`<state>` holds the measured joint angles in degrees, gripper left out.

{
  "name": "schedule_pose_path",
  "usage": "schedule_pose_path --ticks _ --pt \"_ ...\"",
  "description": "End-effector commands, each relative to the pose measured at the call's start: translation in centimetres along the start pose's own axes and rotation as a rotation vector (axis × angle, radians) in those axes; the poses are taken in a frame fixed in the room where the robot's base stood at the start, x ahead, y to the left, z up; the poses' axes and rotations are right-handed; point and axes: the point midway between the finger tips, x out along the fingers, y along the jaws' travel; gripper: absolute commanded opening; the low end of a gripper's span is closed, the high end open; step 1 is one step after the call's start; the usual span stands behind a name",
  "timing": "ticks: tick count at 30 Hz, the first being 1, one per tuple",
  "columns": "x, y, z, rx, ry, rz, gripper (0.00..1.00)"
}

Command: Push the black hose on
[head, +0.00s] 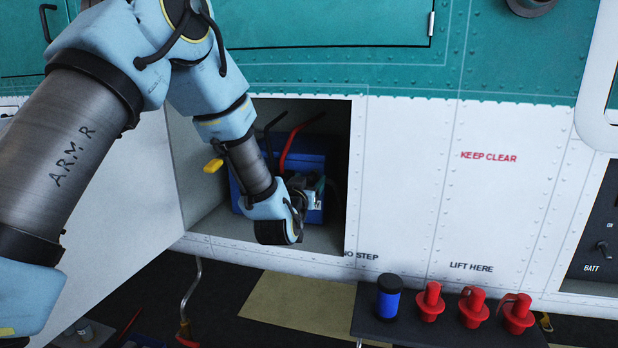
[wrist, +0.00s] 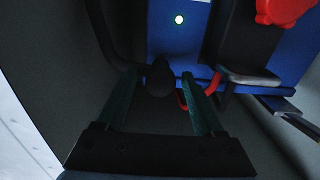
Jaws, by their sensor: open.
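In the head view my gripper (head: 316,188) is inside the open bay, in front of the blue box (head: 312,150). A black hose (head: 273,122) and a red one (head: 297,138) rise in curves at the box's top. In the wrist view my gripper (wrist: 160,78) has its two greenish fingers apart. The black hose (wrist: 98,25) curves down the left side to a dark rounded end between or just beyond the fingertips; contact cannot be told. The blue box (wrist: 172,45) is behind it, with a bright round spot. The hose's fitting is not clearly visible.
The bay's left wall and open door (head: 120,185) are close beside my arm. In the wrist view a red part (wrist: 277,12) and dark brackets crowd the right. A shelf (head: 400,330) below holds a blue-and-black cylinder (head: 388,298) and several red plugs (head: 473,308).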

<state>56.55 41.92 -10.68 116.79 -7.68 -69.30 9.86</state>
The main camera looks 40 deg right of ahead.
Motion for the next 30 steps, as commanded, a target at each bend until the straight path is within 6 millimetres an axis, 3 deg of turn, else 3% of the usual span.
schedule_pose_path --ticks 9,27,30 --pt "0.26 -0.02 0.02 0.000 0.000 0.000 0.70" --pt "0.24 -0.03 0.01 0.000 0.000 0.000 0.02" --pt "0.24 -0.03 0.02 0.000 0.000 0.000 0.00"
